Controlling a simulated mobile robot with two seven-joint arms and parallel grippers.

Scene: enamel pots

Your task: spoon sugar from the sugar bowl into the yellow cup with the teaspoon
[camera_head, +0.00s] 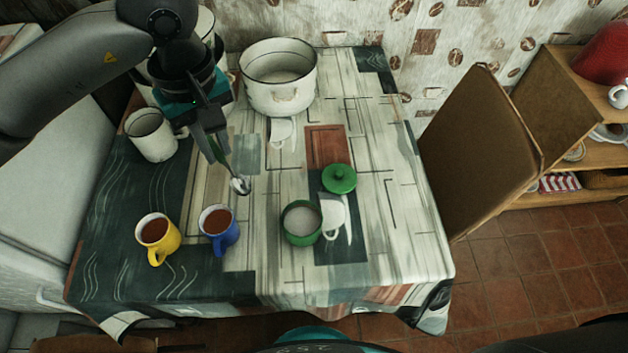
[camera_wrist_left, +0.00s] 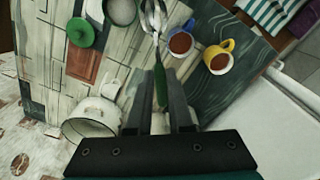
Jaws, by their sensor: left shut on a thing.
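My left gripper (camera_head: 216,152) is shut on the green handle of the teaspoon (camera_head: 240,186), above the table behind the cups. The handle (camera_wrist_left: 161,88) lies between the fingers in the wrist view, with the metal bowl pointing away. The green sugar bowl (camera_head: 302,238) stands open to the right, white sugar inside; the wrist view shows it too (camera_wrist_left: 122,11). The yellow cup (camera_head: 165,248), holding reddish-brown liquid, stands at the front left; it also shows in the wrist view (camera_wrist_left: 221,63). Whether the spoon holds sugar is unclear. My right gripper is out of view.
A blue cup (camera_head: 222,240) of similar liquid stands between yellow cup and sugar bowl. A white pot (camera_head: 282,95) and white mug (camera_head: 150,140) stand behind. The table's right side is clear.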

